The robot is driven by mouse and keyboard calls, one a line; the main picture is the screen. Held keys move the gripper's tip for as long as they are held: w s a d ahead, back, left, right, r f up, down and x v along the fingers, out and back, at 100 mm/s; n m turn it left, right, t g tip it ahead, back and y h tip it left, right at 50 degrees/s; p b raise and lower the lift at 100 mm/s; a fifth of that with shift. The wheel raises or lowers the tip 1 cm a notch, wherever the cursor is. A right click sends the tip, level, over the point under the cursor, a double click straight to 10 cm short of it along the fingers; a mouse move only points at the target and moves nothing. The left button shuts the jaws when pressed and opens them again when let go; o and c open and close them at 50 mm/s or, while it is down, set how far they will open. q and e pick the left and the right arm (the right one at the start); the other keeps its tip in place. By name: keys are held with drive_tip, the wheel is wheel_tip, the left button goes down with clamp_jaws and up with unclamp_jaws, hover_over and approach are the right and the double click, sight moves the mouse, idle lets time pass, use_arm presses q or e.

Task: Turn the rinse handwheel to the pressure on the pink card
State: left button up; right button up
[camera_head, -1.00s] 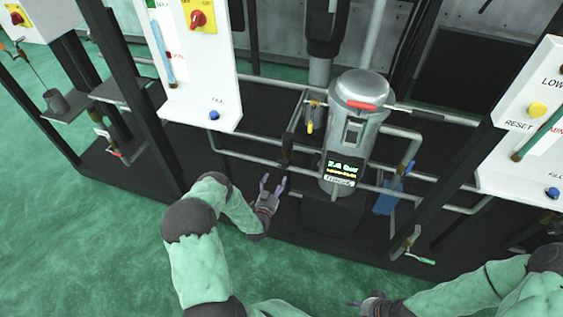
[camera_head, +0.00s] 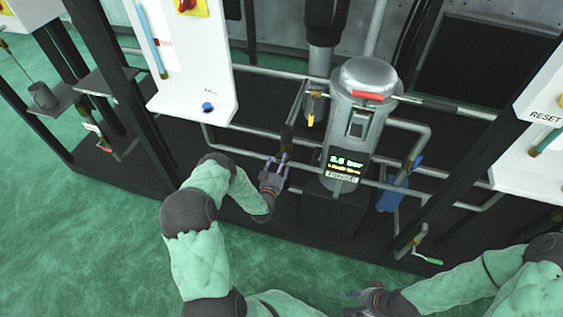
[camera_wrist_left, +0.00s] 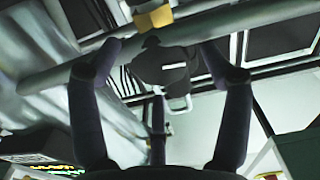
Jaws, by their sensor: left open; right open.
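A grey metal cylinder unit (camera_head: 362,105) with a red bar stands at the centre of the head view. Its small display (camera_head: 346,166) shows a pressure in bar, apparently 2.6. A dark, narrow part (camera_head: 293,118) stands just left of it; I cannot tell if this is the handwheel. My left gripper (camera_head: 278,160) is open just below that part, fingers pointing up. In the left wrist view a dark rounded part (camera_wrist_left: 165,66) with a pale mark shows between the open fingers. My right gripper (camera_head: 354,301) is open and empty at the bottom. I cannot make out a pink card.
Grey pipes (camera_head: 425,150) run around the unit. A white panel (camera_head: 190,80) with a blue knob stands at left, another (camera_head: 540,150) at right. Dark frame posts flank the bay. A blue-handled valve and a green lever sit lower right. Green floor lies open in front.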

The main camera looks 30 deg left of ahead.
use_arm(q)
drive_tip(key=shift+x, duration=1.2)
drive_tip(key=c, duration=1.2)
drive_tip(key=shift+o, duration=0.2)
drive_tip(key=shift+b, duration=0.5)
drive_tip(key=o, duration=1.2)
drive_tip(key=shift+r+m, duration=0.1)
drive_tip(key=shift+m, duration=0.2)
drive_tip(key=shift+c, duration=0.2)
drive_tip(key=v, duration=1.2)
